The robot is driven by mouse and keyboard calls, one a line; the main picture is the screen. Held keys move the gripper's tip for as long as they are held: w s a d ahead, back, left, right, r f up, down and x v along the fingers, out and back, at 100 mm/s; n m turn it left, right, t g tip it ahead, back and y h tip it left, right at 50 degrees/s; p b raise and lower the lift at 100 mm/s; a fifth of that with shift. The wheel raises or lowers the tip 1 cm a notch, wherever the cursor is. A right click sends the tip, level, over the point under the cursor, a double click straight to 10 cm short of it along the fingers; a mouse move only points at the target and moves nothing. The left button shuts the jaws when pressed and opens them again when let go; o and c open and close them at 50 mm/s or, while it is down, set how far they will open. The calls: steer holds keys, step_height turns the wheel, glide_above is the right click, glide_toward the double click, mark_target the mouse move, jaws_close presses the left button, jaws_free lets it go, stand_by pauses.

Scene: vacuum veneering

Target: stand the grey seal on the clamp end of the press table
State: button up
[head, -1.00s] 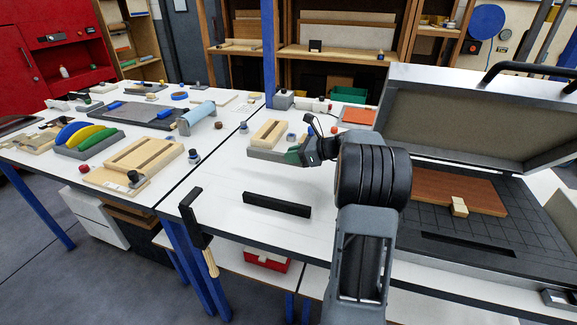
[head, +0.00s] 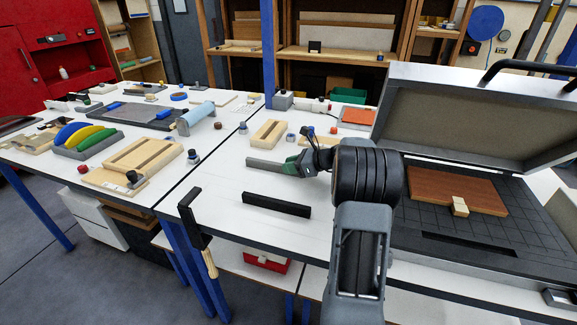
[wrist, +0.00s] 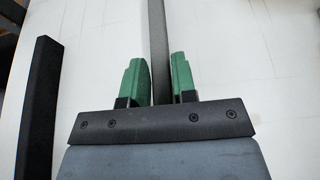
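The grey seal (head: 265,165) is a long straight bar. My gripper (head: 296,166) is shut on it near one end, and the bar points left over the white press table (head: 240,232). In the wrist view the seal (wrist: 158,45) runs between the two green fingers (wrist: 159,82) and extends away from me. The seal appears a little above the tabletop, but its exact height is hard to tell. A black clamp (head: 192,218) with a wooden handle sits at the left front edge of the press table.
A black bar (head: 277,204) lies in front of my gripper; it also shows in the wrist view (wrist: 38,100). A pale wooden block (head: 268,133) stands behind. The open press (head: 455,238) with a brown panel (head: 470,193) is at right.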

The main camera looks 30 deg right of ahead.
steer(key=o, duration=0.3)
steer(key=shift+r, duration=0.1)
steer(key=shift+r, duration=0.2)
steer(key=v, duration=1.2)
steer(key=shift+f+p, duration=0.1)
steer(key=shift+p, duration=0.2)
